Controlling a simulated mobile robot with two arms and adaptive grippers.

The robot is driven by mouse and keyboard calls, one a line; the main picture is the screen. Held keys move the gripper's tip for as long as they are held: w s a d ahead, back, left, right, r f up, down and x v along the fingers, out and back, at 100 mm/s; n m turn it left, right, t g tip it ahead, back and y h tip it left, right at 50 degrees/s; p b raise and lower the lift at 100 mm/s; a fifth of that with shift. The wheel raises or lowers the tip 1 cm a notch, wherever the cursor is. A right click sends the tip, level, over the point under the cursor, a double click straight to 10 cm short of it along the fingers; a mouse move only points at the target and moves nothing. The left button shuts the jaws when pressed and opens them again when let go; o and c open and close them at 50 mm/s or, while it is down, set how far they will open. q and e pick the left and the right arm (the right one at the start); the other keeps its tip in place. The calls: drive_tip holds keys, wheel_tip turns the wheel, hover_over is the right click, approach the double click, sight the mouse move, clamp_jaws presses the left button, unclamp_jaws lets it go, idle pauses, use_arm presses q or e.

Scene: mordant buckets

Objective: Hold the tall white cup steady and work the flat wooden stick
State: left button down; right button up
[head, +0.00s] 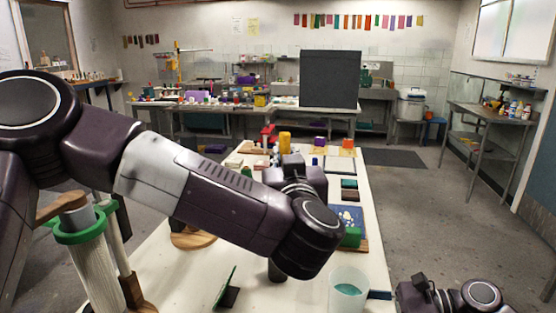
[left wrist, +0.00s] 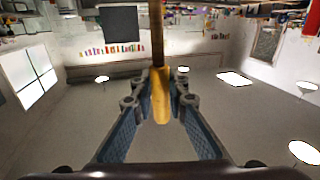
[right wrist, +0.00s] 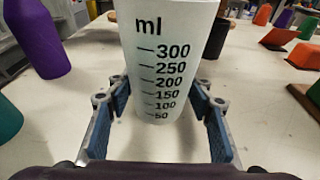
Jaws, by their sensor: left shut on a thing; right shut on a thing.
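The tall white cup (head: 347,300) stands upright at the near right part of the table in the head view, with teal liquid inside. In the right wrist view the cup (right wrist: 166,60) shows black ml marks and sits between my right gripper's blue pads (right wrist: 160,100), which are shut on it. My left gripper (left wrist: 159,82) is shut on the flat wooden stick (left wrist: 157,35), seen in the left wrist view with a brown shaft and a yellow end. In the head view my left arm hides the stick, and my left fingertips cannot be made out.
A green-rimmed tube (head: 80,225) stands at the left. In the right wrist view a purple bottle (right wrist: 38,40) stands left of the cup.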

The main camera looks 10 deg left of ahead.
use_arm(q)
drive_tip(key=s+d+r+n+g, duration=0.1)
drive_tip(key=s+d+r, duration=0.2)
drive_tip(key=s+d, duration=0.75)
wheel_tip(320, 180, down, 15)
drive_tip(key=w+d, duration=0.1)
drive_tip(key=shift+w+d+r+h, duration=0.15)
drive_tip(key=shift+w+d+h, duration=0.05)
drive_tip(key=shift+w+h, duration=0.15)
idle(0.5)
